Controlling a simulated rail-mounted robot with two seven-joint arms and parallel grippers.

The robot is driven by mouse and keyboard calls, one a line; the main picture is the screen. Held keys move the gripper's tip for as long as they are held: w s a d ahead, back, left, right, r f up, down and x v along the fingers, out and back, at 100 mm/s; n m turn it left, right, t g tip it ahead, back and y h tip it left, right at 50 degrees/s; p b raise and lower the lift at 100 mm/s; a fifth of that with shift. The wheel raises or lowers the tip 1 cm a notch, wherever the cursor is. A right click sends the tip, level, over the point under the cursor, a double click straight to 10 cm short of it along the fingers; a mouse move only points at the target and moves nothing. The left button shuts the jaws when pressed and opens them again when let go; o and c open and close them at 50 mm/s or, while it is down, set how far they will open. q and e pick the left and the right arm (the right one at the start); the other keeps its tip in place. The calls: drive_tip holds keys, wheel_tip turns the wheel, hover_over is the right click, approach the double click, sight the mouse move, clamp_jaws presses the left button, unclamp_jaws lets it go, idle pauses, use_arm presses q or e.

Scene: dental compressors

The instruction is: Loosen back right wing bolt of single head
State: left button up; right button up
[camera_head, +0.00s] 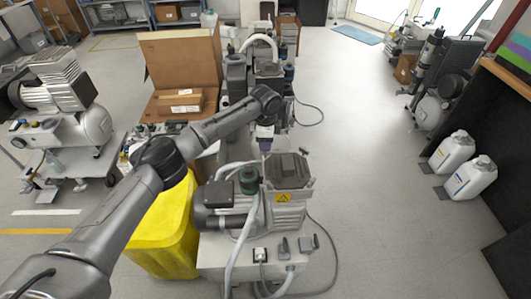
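The single head compressor stands at the centre front, with a dark square head (288,170) on top of a grey ribbed body (288,212) with a yellow warning label. My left arm reaches in from the lower left, and its gripper (265,146) points down just behind the back left part of the head. The gripper is small and dark here, so I cannot tell whether its fingers are open or touch anything. My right gripper is not in view.
A yellow bin (165,235) stands left of the compressor, partly behind my arm. Another compressor unit (262,75) stands behind. A two-motor machine on a cart (75,130) is at the left. White canisters (452,152) stand at the right. Floor right of the compressor is clear.

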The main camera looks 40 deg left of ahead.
use_arm(q)
drive_tip(key=shift+f+b, duration=0.6)
drive_tip(key=shift+f, duration=1.4)
clamp_jaws()
